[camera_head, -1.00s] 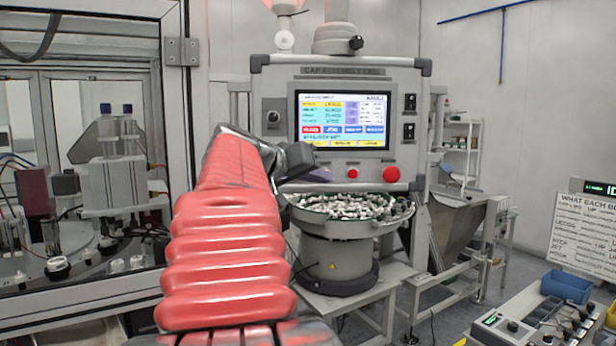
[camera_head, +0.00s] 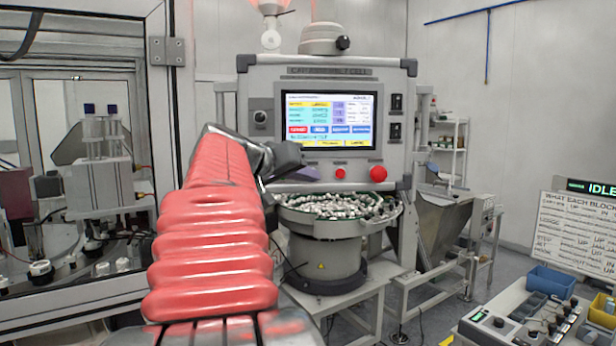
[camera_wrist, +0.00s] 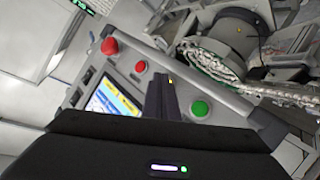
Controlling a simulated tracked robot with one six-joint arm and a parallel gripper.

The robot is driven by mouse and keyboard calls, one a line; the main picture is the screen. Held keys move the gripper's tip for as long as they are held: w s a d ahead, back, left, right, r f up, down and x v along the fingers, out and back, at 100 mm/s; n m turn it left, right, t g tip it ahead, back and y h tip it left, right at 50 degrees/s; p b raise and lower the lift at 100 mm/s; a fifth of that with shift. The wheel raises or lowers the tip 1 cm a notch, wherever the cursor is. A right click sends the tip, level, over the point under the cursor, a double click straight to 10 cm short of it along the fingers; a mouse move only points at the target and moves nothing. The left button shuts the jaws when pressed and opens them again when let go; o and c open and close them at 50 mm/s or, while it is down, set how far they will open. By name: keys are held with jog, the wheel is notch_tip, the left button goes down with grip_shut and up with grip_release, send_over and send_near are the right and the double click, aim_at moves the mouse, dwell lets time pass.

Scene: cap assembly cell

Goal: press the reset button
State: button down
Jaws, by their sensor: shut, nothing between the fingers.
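The control panel (camera_head: 250,85) has a lit screen (camera_head: 335,120) with a row of buttons below it. A small red button (camera_head: 340,173) and a larger red mushroom button (camera_head: 378,174) show there. In the wrist view I see the small red button (camera_wrist: 140,67), the large red one (camera_wrist: 109,46) and a green button (camera_wrist: 199,108). The green one is hidden behind my arm in the head view. I cannot read which is the reset button. My gripper (camera_wrist: 164,82) is shut and empty; its tips appear between the small red and green buttons. Contact cannot be told.
A round bowl feeder (camera_head: 325,228) full of small parts stands below the panel on a metal table. A glazed machine enclosure (camera_head: 160,105) is at left. A sloped metal hopper (camera_head: 440,230) stands at right. A console (camera_head: 490,322) with blue bins is at lower right.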

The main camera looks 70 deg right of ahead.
dwell(0.5)
jog(key=shift+s+a, duration=0.15)
jog(key=shift+a, duration=0.3)
jog(key=s+a, duration=0.2)
jog(key=a, duration=0.3)
jog(key=shift+a, duration=0.3)
dwell(0.4)
jog(key=shift+s, duration=0.1)
dwell(0.7)
